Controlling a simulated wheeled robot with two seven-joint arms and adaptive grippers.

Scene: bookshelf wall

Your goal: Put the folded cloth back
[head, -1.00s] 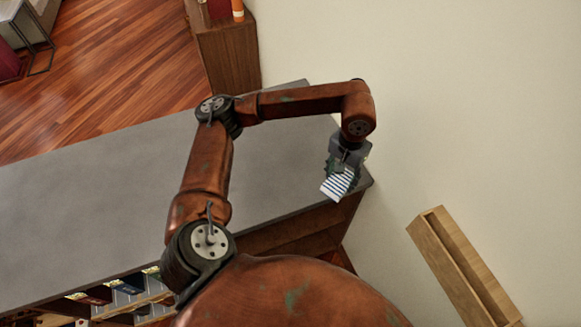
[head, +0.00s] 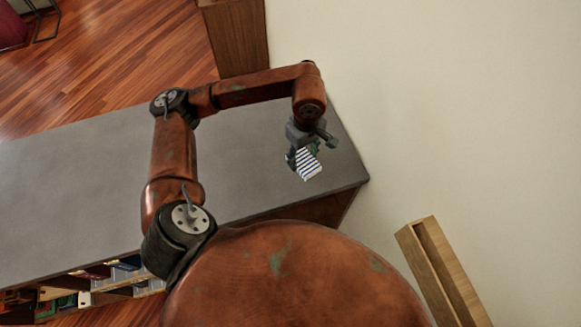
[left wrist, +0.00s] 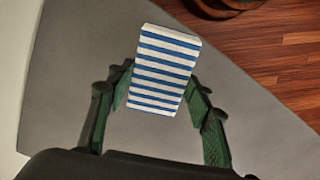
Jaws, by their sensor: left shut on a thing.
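The folded cloth (head: 308,168) is white with dark blue stripes. My left gripper (head: 303,153) is shut on it, over the right end of the grey top of the bookshelf (head: 85,185) in the head view. In the left wrist view the cloth (left wrist: 163,70) sits between the green-padded fingers of the left gripper (left wrist: 160,92), with the grey top behind it. I cannot tell how far the cloth is above the top. The right gripper is in neither view.
A pale wall (head: 450,90) stands at the right of the bookshelf. A narrow wooden ledge (head: 440,270) is on the wall at lower right. A brown wooden cabinet (head: 237,38) stands beyond the top. Books (head: 95,273) fill the shelves below. The top's left part is clear.

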